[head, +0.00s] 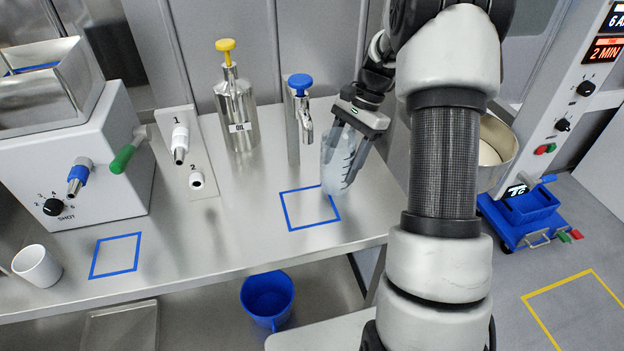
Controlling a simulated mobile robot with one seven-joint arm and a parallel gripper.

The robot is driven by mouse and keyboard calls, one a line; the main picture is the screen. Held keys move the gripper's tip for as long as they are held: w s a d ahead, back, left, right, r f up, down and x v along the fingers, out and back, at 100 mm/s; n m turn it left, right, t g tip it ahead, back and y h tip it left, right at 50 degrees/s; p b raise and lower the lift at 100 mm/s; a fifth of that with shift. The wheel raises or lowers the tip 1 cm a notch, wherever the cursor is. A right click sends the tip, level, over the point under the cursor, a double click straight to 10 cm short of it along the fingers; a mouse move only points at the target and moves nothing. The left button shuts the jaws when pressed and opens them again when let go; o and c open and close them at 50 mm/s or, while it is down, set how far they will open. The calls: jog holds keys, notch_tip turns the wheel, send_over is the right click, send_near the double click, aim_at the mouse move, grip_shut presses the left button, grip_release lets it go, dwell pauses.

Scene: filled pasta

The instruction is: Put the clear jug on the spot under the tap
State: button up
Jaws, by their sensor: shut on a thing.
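The clear jug (337,173) with dark measuring marks is held in my gripper (350,150), whose fingers are shut around its upper part. The jug is tilted slightly and stands at or just above the right edge of a blue taped square (288,212) on the steel counter. I cannot tell whether its base touches the counter. The steel tap (293,128) with a blue top stands behind the square, its spout pointing to the right and down, just left of the jug. Part of the jug is hidden by the gripper fingers.
A steel bottle (236,108) with a yellow top stands left of the tap. A second blue square (115,255) and a white cup (37,266) are at the left. A large steel pot (503,146) is behind my arm.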

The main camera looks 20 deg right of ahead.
aim_at(330, 131)
jog(key=s+a, duration=0.1)
jog(key=a, duration=0.1)
jog(key=s+a, duration=0.1)
jog(key=a, duration=0.2)
jog(key=s+a, duration=0.1)
jog(key=a, duration=0.1)
jog(key=shift+a, duration=0.25)
jog(key=shift+s+a+f, duration=0.15)
jog(key=shift+a, duration=0.05)
jog(key=shift+f, duration=0.15)
jog(key=shift+f, duration=0.1)
jog(key=shift+f, duration=0.5)
jog(key=o, duration=1.1)
jog(key=p+v, duration=0.1)
jog(key=v, duration=1.2)
jog(key=shift+a+r, duration=0.1)
jog(key=shift+r, duration=0.05)
